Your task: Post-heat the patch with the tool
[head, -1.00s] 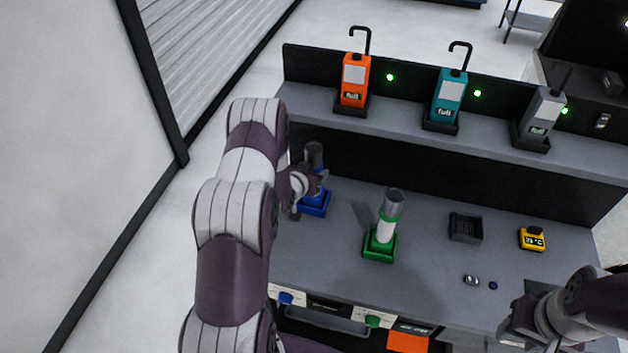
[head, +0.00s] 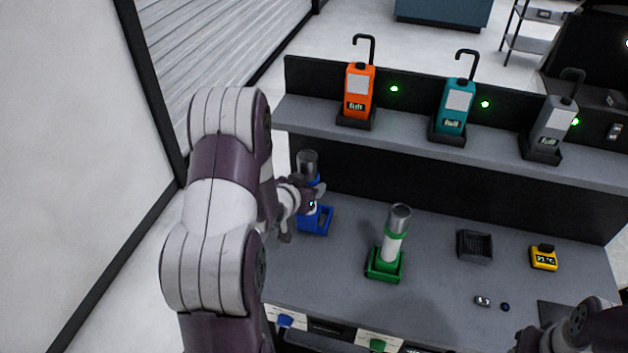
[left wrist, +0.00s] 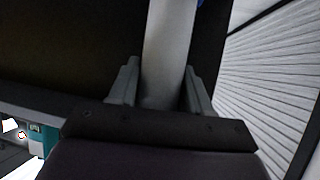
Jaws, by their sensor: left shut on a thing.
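A blue-banded tool with a dark grey cylindrical nozzle (head: 307,162) is at the left of the bench. My left gripper (head: 305,198) is shut on this tool, just above its blue holder (head: 317,221). In the left wrist view, a pale grey cylinder (left wrist: 168,50) stands between the two fingers (left wrist: 160,92). A second tool, white with green bands (head: 391,244), stands upright in a green holder (head: 384,267). My right gripper (head: 540,340) is at the lower right edge, with its fingertips mostly out of view. No patch can be made out.
On the shelf stand orange (head: 359,92), teal (head: 455,106) and grey (head: 551,127) hooked bottles beside green lights. A dark tray (head: 474,246), a yellow display device (head: 543,257) and small pieces lie at the right of the bench (head: 440,290). A wall is at the left.

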